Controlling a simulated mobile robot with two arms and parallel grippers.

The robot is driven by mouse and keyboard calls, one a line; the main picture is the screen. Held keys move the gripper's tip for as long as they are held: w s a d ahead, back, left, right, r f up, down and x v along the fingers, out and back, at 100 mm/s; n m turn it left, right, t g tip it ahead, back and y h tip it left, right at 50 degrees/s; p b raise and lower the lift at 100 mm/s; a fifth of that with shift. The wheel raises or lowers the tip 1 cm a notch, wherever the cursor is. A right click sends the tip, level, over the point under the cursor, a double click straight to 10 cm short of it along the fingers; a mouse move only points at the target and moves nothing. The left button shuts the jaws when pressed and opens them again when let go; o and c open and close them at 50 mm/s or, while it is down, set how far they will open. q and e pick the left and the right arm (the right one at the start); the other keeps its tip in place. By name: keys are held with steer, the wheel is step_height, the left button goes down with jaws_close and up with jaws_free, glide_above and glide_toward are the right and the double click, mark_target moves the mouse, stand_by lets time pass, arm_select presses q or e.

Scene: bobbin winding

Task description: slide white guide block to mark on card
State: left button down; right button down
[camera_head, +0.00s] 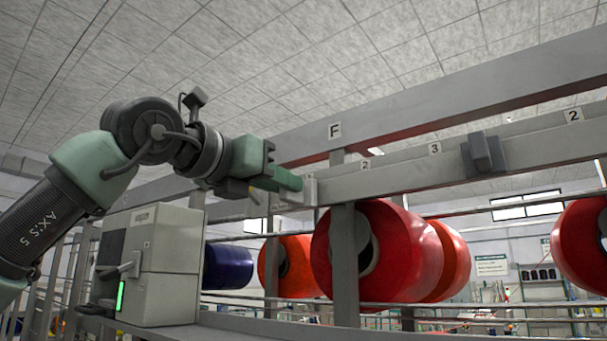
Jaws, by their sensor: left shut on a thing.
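My left gripper (284,181) reaches in from the left with green fingers, shut on a small pale block at the left end of the grey rail (400,176). This pale block (309,190) looks like the white guide block; the fingers partly hide it. Small number labels run along the rail's upper edge: a 2 (366,164), a 3 (434,149) and another 2 (574,115). I cannot make out a card with a mark. My right gripper is not in view.
A dark grey block (483,153) sits on the rail farther right. Large red bobbins (400,250) and a blue one (228,266) hang below. A grey control box (150,265) with a green light stands under my arm. An upright post (343,260) crosses below the rail.

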arm_select(q)
steer(key=shift+w, duration=0.1)
steer(key=shift+a, duration=0.1)
steer(key=c, duration=1.4)
jaws_free()
steer(key=shift+o, duration=0.2)
steer(key=shift+w, duration=0.35)
steer(key=b+v, duration=0.3)
steer(key=v, duration=0.5)
steer(key=shift+w, duration=0.15)
steer(key=shift+f, duration=0.1)
